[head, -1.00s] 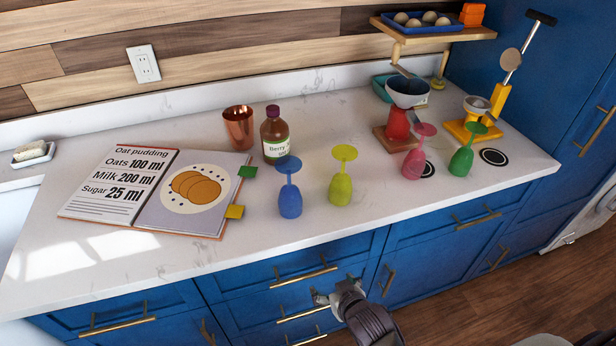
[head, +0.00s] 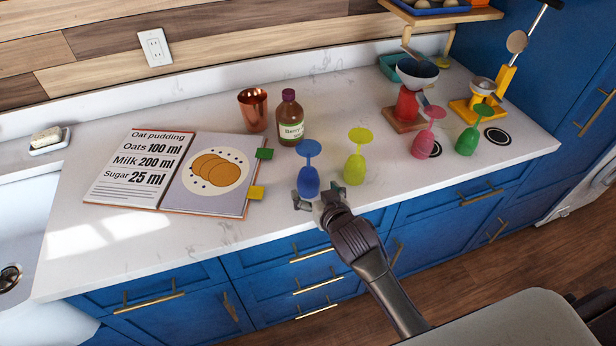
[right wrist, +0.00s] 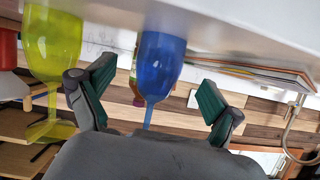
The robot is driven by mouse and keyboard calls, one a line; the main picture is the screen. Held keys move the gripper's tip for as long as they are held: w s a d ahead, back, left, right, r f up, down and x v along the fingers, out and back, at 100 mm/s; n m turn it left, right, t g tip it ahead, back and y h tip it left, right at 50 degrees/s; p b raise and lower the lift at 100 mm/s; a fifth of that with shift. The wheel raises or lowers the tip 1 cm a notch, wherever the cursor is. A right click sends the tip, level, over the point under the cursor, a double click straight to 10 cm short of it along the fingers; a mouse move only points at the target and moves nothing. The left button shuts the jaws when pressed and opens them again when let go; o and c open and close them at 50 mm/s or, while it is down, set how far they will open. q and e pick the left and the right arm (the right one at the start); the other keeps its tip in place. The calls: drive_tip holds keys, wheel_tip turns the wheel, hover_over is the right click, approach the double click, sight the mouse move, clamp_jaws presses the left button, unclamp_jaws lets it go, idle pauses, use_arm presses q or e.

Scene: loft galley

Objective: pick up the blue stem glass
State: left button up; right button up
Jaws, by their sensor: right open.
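The blue stem glass (head: 308,181) stands upside down near the counter's front edge, bowl down and flat foot up. My right gripper (head: 317,196) is open and empty at the front edge, just in front of the glass. In the right wrist view, which is inverted, the blue glass (right wrist: 160,65) shows between the two spread green-padded fingers (right wrist: 155,88), beyond them; I see no contact. Its foot is hidden there behind the gripper body. My left gripper is not in view.
A yellow stem glass (head: 355,168) stands close on the right, also upside down. Pink (head: 423,143) and green (head: 468,140) glasses stand farther right. An open recipe book (head: 170,172) lies left; a bottle (head: 290,120) and copper cup (head: 253,110) stand behind.

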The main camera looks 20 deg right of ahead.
sight(308, 184)
drive_tip(key=p+x, duration=0.1)
drive_tip(key=x, duration=0.4)
drive_tip(key=shift+f, duration=0.1)
drive_tip(key=shift+c, duration=1.4)
drive_tip(key=c, duration=1)
